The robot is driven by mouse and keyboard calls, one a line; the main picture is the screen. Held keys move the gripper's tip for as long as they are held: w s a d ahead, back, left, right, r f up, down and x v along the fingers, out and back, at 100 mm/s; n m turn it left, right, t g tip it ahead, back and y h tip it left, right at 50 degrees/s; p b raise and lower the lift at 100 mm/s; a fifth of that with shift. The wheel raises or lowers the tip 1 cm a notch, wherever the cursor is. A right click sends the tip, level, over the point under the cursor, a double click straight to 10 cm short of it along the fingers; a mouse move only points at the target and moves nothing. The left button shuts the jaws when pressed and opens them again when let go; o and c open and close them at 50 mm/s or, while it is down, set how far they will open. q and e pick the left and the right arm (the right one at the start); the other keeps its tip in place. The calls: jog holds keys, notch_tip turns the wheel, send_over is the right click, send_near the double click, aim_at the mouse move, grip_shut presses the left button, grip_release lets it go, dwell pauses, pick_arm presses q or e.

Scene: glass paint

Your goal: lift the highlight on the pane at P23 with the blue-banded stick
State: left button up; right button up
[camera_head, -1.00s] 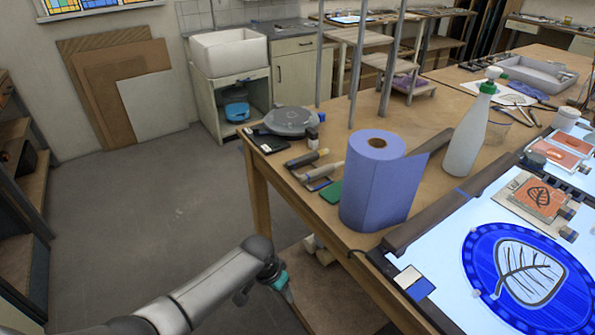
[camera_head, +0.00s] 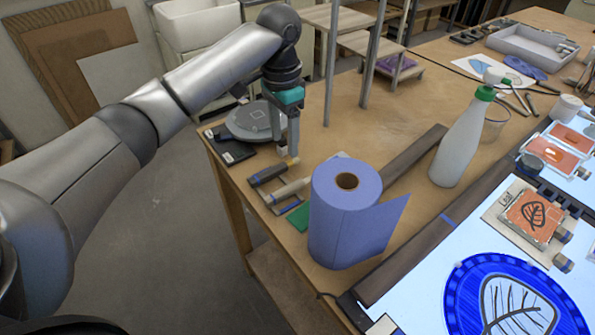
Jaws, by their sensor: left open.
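My left gripper (camera_head: 288,150) points down over the table's left part, open, above a small group of short tools. One tool has a dark handle (camera_head: 268,174); beside it lies a pale stick-like tool (camera_head: 292,189) with a blue piece (camera_head: 290,204) next to it. I cannot tell which is the blue-banded stick. A round blue pane (camera_head: 470,292) with a pale leaf lies on the lit panel (camera_head: 405,290), cut by the bottom edge. A small orange pane with a leaf (camera_head: 533,215) lies behind it. No P23 label is readable. My right gripper is not in view.
A blue paper roll (camera_head: 345,225) stands right of the tools, near the gripper. A white bottle (camera_head: 460,145) stands further right. A grey round device (camera_head: 254,122) lies behind the gripper. Metal posts (camera_head: 331,70) rise behind. Bare wood (camera_head: 375,140) lies between the posts and the roll.

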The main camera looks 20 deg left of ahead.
pick_arm(q)
send_over(285, 189)
notch_tip(285, 189, down, 5)
jog(key=f, duration=0.3)
jog(key=shift+w+a+b, duration=0.15)
jog(key=shift+w+b, duration=0.15)
jog(key=shift+w, duration=0.1)
jog(key=shift+s+f, duration=0.15)
jog(key=shift+f, duration=0.7)
jog(key=f, duration=0.4)
jog(key=shift+s+d+f, duration=0.2)
jog(key=shift+s+f, duration=0.05)
grip_shut()
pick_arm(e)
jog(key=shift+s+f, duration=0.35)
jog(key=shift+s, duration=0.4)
